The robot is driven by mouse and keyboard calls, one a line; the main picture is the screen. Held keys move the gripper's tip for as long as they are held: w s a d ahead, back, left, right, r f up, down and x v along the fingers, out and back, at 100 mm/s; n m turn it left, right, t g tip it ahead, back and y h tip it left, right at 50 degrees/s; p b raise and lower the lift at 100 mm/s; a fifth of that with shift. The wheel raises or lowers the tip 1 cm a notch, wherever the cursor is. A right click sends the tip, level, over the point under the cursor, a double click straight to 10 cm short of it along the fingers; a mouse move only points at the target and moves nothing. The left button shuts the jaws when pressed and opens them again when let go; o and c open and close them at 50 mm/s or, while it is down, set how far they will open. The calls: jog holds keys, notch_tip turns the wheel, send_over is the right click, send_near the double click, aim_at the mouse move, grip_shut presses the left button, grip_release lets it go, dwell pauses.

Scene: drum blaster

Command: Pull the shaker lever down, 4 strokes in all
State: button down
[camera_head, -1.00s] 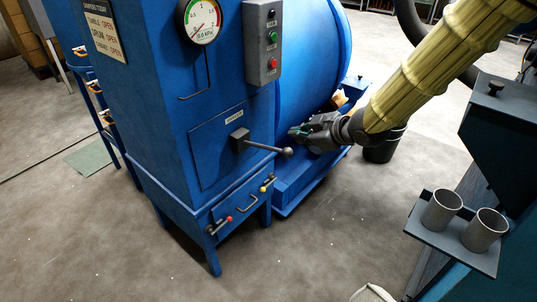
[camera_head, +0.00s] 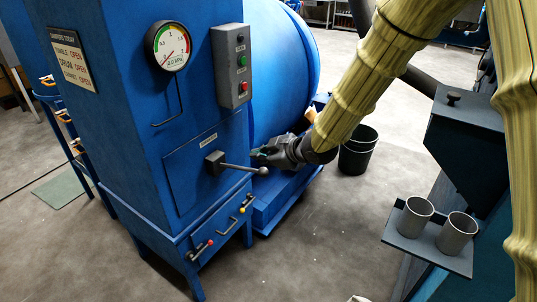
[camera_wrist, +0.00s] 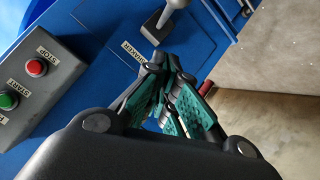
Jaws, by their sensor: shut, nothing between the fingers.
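The shaker lever (camera_head: 238,167) is a grey rod with a ball end that sticks out to the right from a block on the blue cabinet front, close to level. Its base block also shows at the top of the wrist view (camera_wrist: 157,27), beside a label reading SHAKER. My gripper (camera_head: 260,153) is shut and empty, close to the ball end of the lever, at about its height or slightly above. In the wrist view its green-padded fingers (camera_wrist: 170,100) are together. I cannot tell whether they touch the lever.
A control box (camera_head: 232,66) with green and red buttons is above the lever. A gauge (camera_head: 171,46) reads near zero. Small red and yellow handles (camera_head: 228,226) are below. The blue drum (camera_head: 280,70) is behind my gripper. A bucket (camera_head: 357,150) and metal cups (camera_head: 414,217) stand right.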

jog(key=w+f+p, duration=0.1)
jog(key=w+f, duration=0.2)
jog(key=f, duration=0.2)
jog(key=shift+w+a+f+p, duration=0.2)
jog(key=shift+a+f+p, duration=0.1)
jog(key=shift+a+f, duration=0.1)
jog(key=shift+f, duration=0.1)
